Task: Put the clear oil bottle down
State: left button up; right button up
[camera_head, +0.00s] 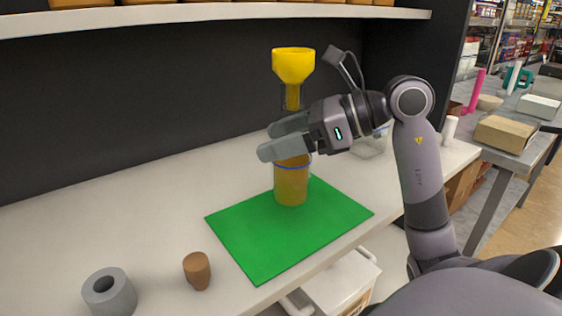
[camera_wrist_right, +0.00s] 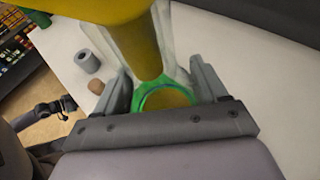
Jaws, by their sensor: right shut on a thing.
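My right gripper (camera_head: 266,141) is shut on a clear bottle (camera_wrist_right: 181,70), whose see-through wall shows between the fingers in the right wrist view. A yellow funnel (camera_head: 293,66) stands upright above the gripper, its amber stem inside the clear part. Directly below the fingers, an amber cylinder (camera_head: 291,187) with a blue ring stands upright on the green mat (camera_head: 258,250). The fingers hide the middle, so I cannot tell whether the cylinder is the bottle's lower part or a separate vessel. My left gripper is not in view.
A grey hollow cylinder (camera_head: 110,296) and a brown stopper (camera_head: 197,270) stand at the front left of the white counter (camera_head: 90,225). A clear container (camera_head: 370,145) is partly hidden behind my right arm. A shelf (camera_head: 210,13) runs overhead. The counter's left side is mostly free.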

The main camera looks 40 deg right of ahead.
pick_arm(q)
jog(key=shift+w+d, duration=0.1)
pick_arm(e)
jog(key=shift+f, duration=1.9)
jog(key=shift+f+b, duration=0.15)
jog(key=shift+b, duration=0.3)
jog(key=o, duration=1.3)
jog(key=shift+c, duration=0.2)
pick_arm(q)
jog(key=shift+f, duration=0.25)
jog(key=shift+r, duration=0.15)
pick_arm(e)
jog(key=shift+r+p, duration=0.25)
jog(key=shift+p, duration=0.05)
pick_arm(q)
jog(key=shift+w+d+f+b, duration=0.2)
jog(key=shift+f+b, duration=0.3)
jog(key=shift+b, duration=0.55)
pick_arm(e)
jog(key=v, duration=1.2)
